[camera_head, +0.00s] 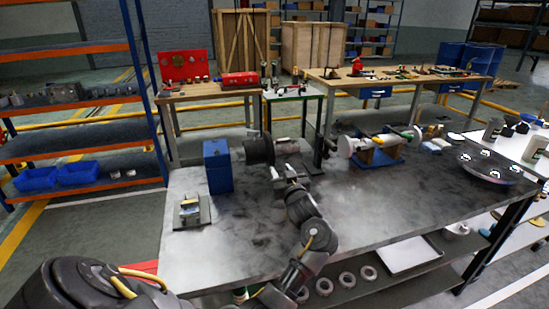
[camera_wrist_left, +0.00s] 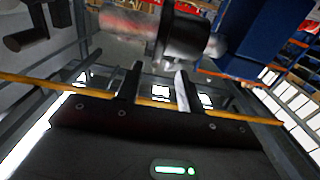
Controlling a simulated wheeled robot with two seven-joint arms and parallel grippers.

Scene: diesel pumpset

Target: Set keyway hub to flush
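A large dark round body (camera_head: 258,149) stands on the bench beside a blue box (camera_head: 218,166), with a paler cylinder (camera_head: 287,146) at its right. I cannot tell for sure which part is the keyway hub. My left gripper (camera_head: 284,170) is low in front of these parts. In the wrist view its two fingers (camera_wrist_left: 159,88) are apart with nothing between them. My right gripper is out of view.
The bench top (camera_head: 260,245) is clear at the front. A small device on a plate (camera_head: 190,211) lies at the left. A shaft assembly on a blue stand (camera_head: 378,156) and a round grey plate (camera_head: 489,167) are to the right. Several rings lie on the lower shelf.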

